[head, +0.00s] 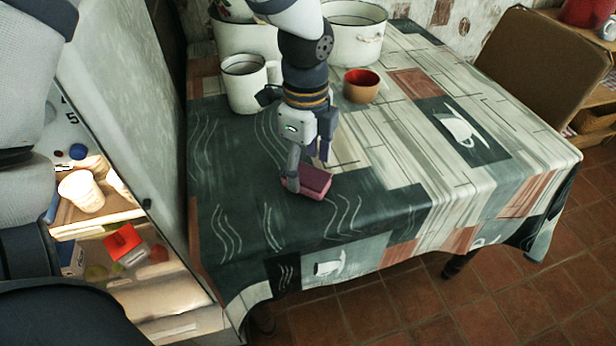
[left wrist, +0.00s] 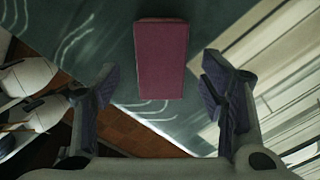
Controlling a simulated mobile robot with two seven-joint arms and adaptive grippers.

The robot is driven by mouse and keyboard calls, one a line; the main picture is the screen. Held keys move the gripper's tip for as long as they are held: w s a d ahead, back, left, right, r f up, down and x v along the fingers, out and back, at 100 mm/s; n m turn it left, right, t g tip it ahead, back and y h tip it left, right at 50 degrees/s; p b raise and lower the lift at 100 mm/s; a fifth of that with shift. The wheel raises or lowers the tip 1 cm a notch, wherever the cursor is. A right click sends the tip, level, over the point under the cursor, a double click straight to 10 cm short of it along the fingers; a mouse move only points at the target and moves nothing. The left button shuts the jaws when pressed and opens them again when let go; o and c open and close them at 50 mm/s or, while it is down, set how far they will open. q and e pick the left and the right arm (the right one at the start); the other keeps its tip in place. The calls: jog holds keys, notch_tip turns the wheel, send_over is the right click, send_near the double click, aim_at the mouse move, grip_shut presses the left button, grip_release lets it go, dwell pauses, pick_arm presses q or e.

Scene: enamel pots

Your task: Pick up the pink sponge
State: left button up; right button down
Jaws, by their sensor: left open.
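The pink sponge (head: 308,183) lies flat on the patterned tablecloth, on a dark green patch near the table's front left. My left gripper (head: 306,178) points down at the sponge in the head view, with its fingers close to it and partly hiding its left end. In the left wrist view the sponge (left wrist: 161,58) is upper middle, beyond and between the two open fingertips (left wrist: 156,88). The fingers stand apart with nothing between them. My right gripper does not show.
A white enamel mug (head: 245,86) and a red-brown cup (head: 361,86) stand behind my gripper. White enamel pots (head: 354,40) are at the back. An open fridge with food is at the left. A chair (head: 540,62) stands at the right. The table's right side (head: 400,140) is clear.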

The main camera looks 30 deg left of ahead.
aim_at(306, 174)
pick_arm(q)
notch_tip(306, 174, down, 3)
jog(key=shift+f, duration=0.15)
jog(key=shift+w+a, duration=0.1)
jog(key=shift+c, duration=0.6)
jog(key=c, duration=1)
